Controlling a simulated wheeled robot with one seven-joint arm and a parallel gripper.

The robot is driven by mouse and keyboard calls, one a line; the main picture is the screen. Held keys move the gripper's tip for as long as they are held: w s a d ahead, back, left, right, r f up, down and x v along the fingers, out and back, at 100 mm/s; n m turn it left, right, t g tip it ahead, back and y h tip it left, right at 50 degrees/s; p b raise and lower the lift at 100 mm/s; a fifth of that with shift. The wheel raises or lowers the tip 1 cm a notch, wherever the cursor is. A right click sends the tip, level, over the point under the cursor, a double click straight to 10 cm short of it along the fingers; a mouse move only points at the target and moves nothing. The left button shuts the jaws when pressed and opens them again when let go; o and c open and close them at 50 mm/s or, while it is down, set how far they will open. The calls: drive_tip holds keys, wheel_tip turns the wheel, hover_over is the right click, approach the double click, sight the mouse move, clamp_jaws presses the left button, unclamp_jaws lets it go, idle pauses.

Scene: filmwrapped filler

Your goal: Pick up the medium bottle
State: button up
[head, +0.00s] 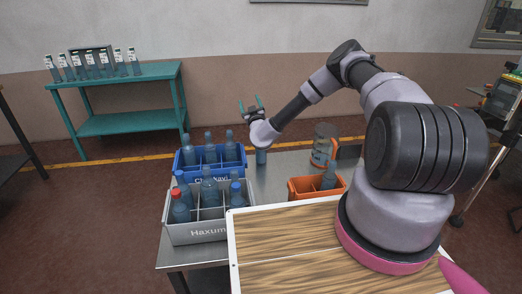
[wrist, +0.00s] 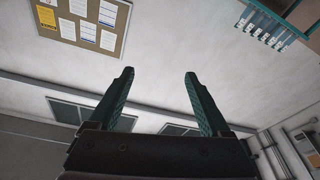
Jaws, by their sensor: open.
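Several blue-grey bottles of differing heights stand in the grey crate (head: 197,234) and the blue crate (head: 230,168) on the metal table. One bottle (head: 261,157) stands on the table right of the blue crate, partly hidden by my arm. Another bottle (head: 329,178) is in the orange bin (head: 304,189). I cannot tell for sure which one is the medium bottle. My gripper (head: 251,106) is raised above and behind the blue crate, fingers pointing up, apart from every bottle. In the wrist view my gripper (wrist: 159,74) is open and empty.
A wooden-topped board (head: 290,262) lies in front, beside my arm's base. An orange and grey object (head: 322,145) stands behind the orange bin. A teal shelf (head: 128,123) with several labelled bottles stands at the back left. The metal table (head: 281,171) has a bare strip between blue crate and orange bin.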

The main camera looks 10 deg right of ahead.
drive_tip(key=d+f+m+g+h, duration=0.1)
drive_tip(key=f+m, duration=0.1)
drive_tip(key=f, duration=0.4)
drive_tip(key=d+f+m+g+h, duration=0.1)
drive_tip(key=d+f+m+h, duration=0.1)
drive_tip(key=f, duration=0.4)
drive_tip(key=d+f+m+g+h, duration=0.1)
drive_tip(key=d+f+m+h, duration=0.1)
drive_tip(key=f, duration=0.5)
drive_tip(key=shift+w+d, duration=0.2)
drive_tip(key=shift+w, duration=0.75)
drive_tip(key=shift+w+d, duration=0.15)
drive_tip(key=shift+w, duration=0.8)
drive_tip(key=shift+w+d, duration=0.2)
drive_tip(key=shift+w, duration=0.75)
clamp_jaws()
